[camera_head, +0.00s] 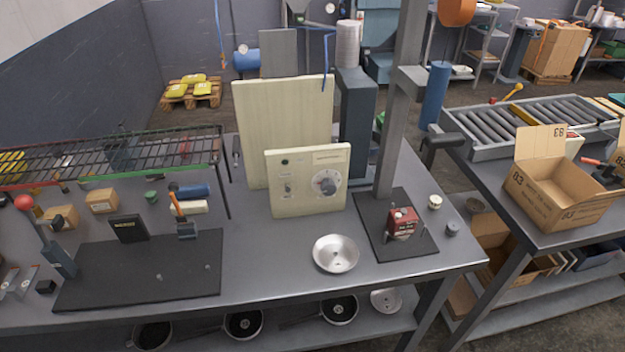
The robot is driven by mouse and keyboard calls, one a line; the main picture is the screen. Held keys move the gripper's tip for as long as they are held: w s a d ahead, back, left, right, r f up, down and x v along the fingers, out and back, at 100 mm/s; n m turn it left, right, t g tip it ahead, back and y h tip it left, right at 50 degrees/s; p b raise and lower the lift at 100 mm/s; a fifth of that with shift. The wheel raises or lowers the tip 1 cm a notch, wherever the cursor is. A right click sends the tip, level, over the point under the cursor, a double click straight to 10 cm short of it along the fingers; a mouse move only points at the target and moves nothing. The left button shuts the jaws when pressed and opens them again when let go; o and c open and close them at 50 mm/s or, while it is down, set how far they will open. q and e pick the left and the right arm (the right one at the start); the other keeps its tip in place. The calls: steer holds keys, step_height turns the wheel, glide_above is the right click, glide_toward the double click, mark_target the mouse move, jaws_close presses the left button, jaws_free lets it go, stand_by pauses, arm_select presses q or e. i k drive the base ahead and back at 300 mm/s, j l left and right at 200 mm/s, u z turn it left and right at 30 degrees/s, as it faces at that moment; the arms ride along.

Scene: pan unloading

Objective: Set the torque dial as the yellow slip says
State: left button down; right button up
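A cream control panel (308,205) stands upright on the grey bench near the middle. On its right half is a round grey dial (327,183) with marks around it; its setting is too small to read. A smaller knob (288,188) and a dark round button or lamp (285,162) are on its left half. I cannot make out a yellow slip with writing anywhere. Neither of my grippers shows in the head view.
A metal bowl (336,253) sits in front of the panel. A red block (403,222) is on a black base plate (375,245) beside a tall grey post (400,100). A wire rack (110,155) and black mat (145,285) are at left. Pans lie on the lower shelf.

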mark_target(328, 186)
steer(key=k+j, duration=0.1)
steer(key=j, duration=0.35)
steer(key=k+j, duration=0.15)
steer(key=j, duration=0.3)
steer(key=k+j, duration=0.1)
steer(key=j, duration=0.35)
